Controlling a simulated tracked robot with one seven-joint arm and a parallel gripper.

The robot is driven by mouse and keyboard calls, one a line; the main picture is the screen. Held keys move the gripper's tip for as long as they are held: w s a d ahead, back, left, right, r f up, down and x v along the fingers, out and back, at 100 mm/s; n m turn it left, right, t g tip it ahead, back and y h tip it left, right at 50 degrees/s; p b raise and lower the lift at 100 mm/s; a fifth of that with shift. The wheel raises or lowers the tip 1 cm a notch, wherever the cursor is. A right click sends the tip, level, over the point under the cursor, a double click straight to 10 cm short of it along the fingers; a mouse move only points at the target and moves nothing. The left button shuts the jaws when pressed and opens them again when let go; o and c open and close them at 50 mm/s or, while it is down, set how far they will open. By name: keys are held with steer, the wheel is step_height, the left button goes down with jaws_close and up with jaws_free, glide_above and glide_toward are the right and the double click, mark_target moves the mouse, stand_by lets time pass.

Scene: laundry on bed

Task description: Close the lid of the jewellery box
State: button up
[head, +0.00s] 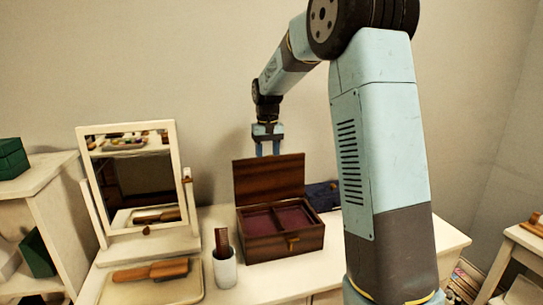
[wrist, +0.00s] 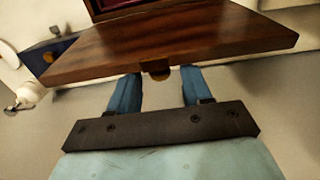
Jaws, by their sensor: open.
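The jewellery box (head: 282,242) is dark wood with a purple-lined, divided inside and a small brass catch at its front. Its lid (head: 268,178) stands up and open at the back. In the wrist view the lid (wrist: 175,40) spans the upper middle, with a small brass piece (wrist: 156,68) at its near edge. My gripper (head: 268,149) is open and empty, pointing down at the lid's top edge, on its back side. In the wrist view its two blue fingers reach the lid's edge, either side of the brass piece. Contact cannot be told.
A white dresser (head: 225,222) bears the box, a mirror (head: 139,178), a white cup (head: 224,268) with a comb, and a brush (head: 150,272) on a tray. A dark blue item (head: 322,196) lies right behind the box. The wall is close behind.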

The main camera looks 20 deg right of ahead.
steer(key=shift+c, duration=0.2)
jaws_close()
stand_by(0.3)
